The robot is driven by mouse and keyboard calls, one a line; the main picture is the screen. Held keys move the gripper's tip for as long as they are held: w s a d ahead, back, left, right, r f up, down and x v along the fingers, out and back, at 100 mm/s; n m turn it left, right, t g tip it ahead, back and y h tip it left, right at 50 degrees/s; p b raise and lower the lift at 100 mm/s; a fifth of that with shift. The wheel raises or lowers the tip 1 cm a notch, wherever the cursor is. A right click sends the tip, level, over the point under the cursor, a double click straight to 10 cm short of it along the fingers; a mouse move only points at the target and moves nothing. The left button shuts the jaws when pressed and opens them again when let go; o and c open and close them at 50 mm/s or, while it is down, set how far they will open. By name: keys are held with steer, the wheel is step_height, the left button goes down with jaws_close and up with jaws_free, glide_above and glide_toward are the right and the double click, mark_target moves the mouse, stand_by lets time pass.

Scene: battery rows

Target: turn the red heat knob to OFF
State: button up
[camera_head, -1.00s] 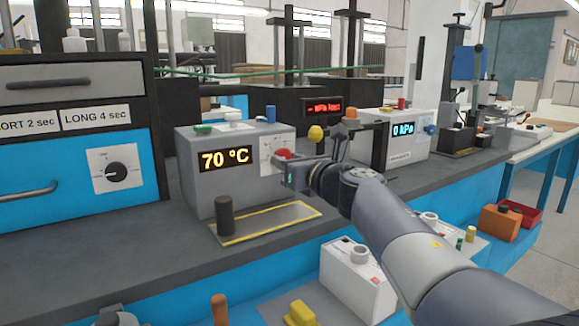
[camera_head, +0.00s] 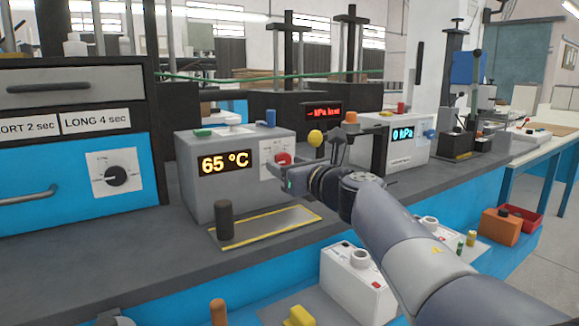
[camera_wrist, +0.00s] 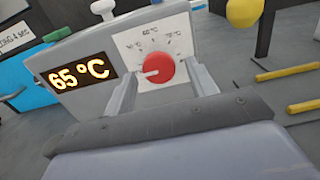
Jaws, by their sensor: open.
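The red heat knob (camera_wrist: 158,68) sits on a white dial plate (camera_wrist: 150,38) on the front of a grey heater box (camera_head: 205,190). Its white pointer faces left in the wrist view; the dial lettering is too small to read surely. The knob also shows in the head view (camera_head: 283,158). The box's display (camera_head: 225,162) reads 65 °C. My gripper (camera_wrist: 163,88) is open, with one finger on each side of the knob in the wrist view. I cannot tell whether the fingers touch it. My gripper also shows in the head view (camera_head: 285,173), in front of the dial.
A yellow-edged plate (camera_head: 275,225) with a dark upright cylinder (camera_head: 224,220) lies before the box. A yellow ball-shaped knob (camera_head: 315,138) stands close to my gripper. A white box reading 0 kPa (camera_head: 410,150) stands to the right. The counter at left front is clear.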

steer(key=p+v, duration=0.1)
steer(key=v, duration=0.9)
steer(key=shift+s+d, duration=0.25)
steer(key=shift+s, duration=0.1)
steer(key=shift+w, duration=0.1)
steer(key=b+x, duration=0.1)
steer(key=x, duration=0.9)
steer(key=shift+w+a+r, duration=0.1)
steer(key=shift+w+a, duration=0.15)
